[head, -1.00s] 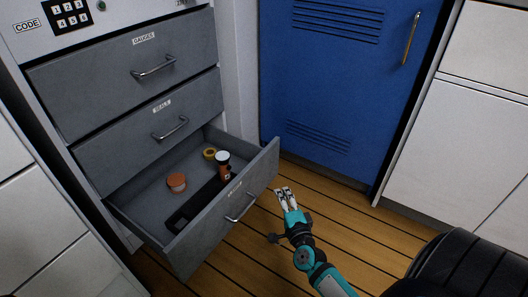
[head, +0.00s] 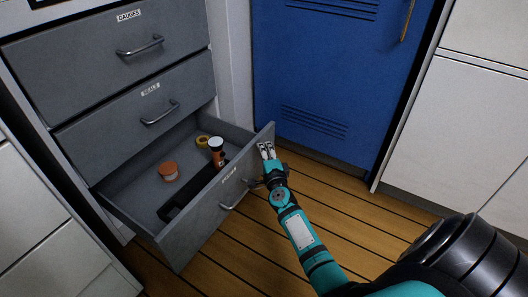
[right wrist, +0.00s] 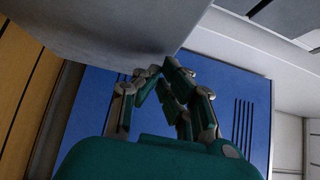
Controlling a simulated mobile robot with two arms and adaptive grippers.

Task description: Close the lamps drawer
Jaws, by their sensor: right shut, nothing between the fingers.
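The bottom drawer (head: 195,232) of the grey cabinet is pulled out. Its label is too small to read surely; the two drawers above are labelled GAUGES and SEALS. It has a bar handle (head: 236,197) on its front. My right gripper (head: 266,149) is shut and empty, at the drawer front's right end. In the right wrist view, its fingers (right wrist: 163,78) are just below a grey surface, likely the drawer front (right wrist: 125,22); I cannot tell whether they touch. My left gripper is not in view.
A blue locker (head: 330,85) stands behind. Wooden floor (head: 360,205) is free in front.

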